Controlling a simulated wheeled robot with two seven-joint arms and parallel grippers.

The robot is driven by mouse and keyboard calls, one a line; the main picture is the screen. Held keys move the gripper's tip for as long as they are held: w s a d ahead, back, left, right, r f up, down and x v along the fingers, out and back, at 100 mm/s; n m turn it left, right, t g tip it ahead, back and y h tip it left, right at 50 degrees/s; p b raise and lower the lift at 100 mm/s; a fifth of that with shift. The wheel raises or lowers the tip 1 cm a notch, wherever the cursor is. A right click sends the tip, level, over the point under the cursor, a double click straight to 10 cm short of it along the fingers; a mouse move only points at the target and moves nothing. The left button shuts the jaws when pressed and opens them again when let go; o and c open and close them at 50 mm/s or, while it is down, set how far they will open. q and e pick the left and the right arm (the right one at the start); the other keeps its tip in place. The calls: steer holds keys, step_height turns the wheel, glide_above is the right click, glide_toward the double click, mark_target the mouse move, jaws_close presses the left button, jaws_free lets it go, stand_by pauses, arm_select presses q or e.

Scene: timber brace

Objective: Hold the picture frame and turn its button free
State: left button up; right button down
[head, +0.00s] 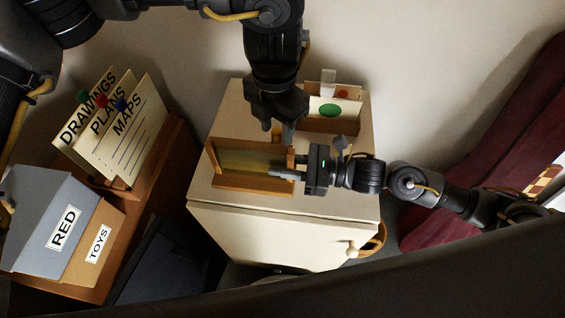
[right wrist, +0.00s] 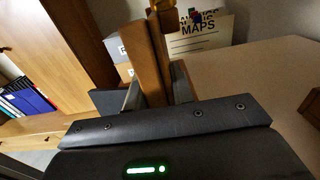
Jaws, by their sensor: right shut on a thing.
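The wooden picture frame (head: 252,184) stands on the cream cabinet top, with a yellowish inner panel. My right gripper (head: 284,174) reaches in from the right and is shut on the frame's wood at its right end. In the right wrist view, a wooden bar of the frame (right wrist: 148,65) lies between the two fingers (right wrist: 155,92). My left gripper (head: 277,130) points down just behind the frame's right end, its fingers apart. I cannot make out the button clearly; the left gripper and the frame's wood may hide it.
The cabinet (head: 270,236) has a white door knob (head: 352,249). Behind the grippers stands a wooden holder (head: 331,124) with a green-dotted card. At left, a brown unit holds cards (head: 120,120), a grey RED box (head: 42,215) and a TOYS box (head: 97,246).

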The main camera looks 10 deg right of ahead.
arm_select(q)
steer(key=shift+r, duration=0.1)
steer(key=shift+r, duration=2.9)
arm_select(e)
steer(key=c, duration=1.1)
jaws_free()
steer(key=v, duration=1.2)
